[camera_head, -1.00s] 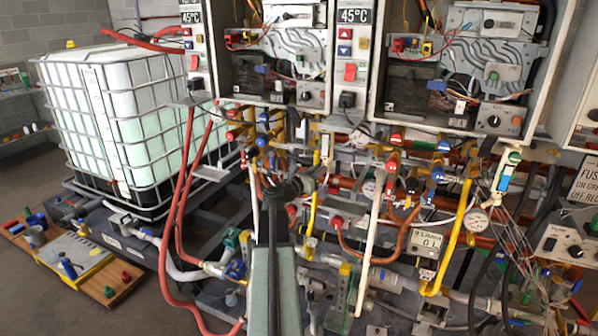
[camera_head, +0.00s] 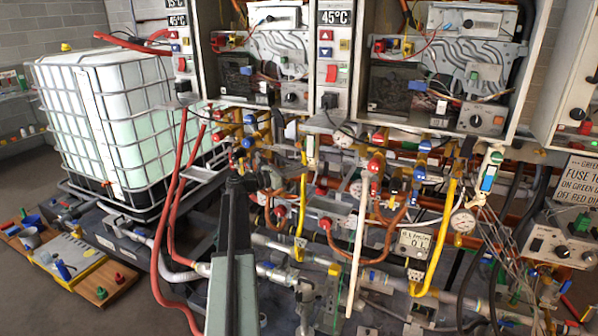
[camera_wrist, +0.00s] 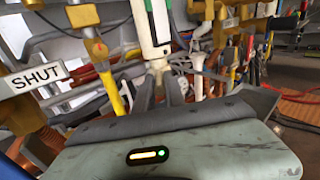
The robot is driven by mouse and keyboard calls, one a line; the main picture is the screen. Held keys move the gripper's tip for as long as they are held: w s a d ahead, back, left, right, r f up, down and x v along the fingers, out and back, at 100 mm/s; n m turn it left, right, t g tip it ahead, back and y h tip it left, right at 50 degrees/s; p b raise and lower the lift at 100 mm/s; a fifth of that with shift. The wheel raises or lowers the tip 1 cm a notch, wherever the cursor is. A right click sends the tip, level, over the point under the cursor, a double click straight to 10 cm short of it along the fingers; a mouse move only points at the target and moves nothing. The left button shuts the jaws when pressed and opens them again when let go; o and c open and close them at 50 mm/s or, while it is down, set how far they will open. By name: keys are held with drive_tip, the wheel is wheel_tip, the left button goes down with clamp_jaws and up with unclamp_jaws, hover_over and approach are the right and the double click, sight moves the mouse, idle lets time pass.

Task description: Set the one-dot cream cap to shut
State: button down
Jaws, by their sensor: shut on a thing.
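In the wrist view, the fingers of my gripper (camera_wrist: 163,92) are together at the foot of a cream-white piece (camera_wrist: 154,62). This piece stands upright beyond the fingertips, below a white body with a green stripe (camera_wrist: 158,14). I see no dot on it, so I cannot tell for sure whether it is the one-dot cream cap. A white label reading SHUT (camera_wrist: 36,76) is to the left. In the head view, my gripper (camera_head: 240,176) points into the pipework below the left heater, and what it holds is hidden there.
Yellow pipes (camera_head: 302,205) and red hoses (camera_head: 172,225) run close around my arm. Heater cabinets (camera_head: 333,70) hang above. A caged white tank (camera_head: 120,130) stands at the left. Bare floor shows at the far left.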

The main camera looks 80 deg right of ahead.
drive_tip(key=shift+d+r, duration=0.1)
drive_tip(key=shift+d, duration=0.05)
drive_tip(key=c, duration=1.5)
unclamp_jaws()
drive_tip(key=shift+o, duration=0.5)
drive_tip(key=shift+s, duration=0.2)
drive_tip(key=v, duration=0.8)
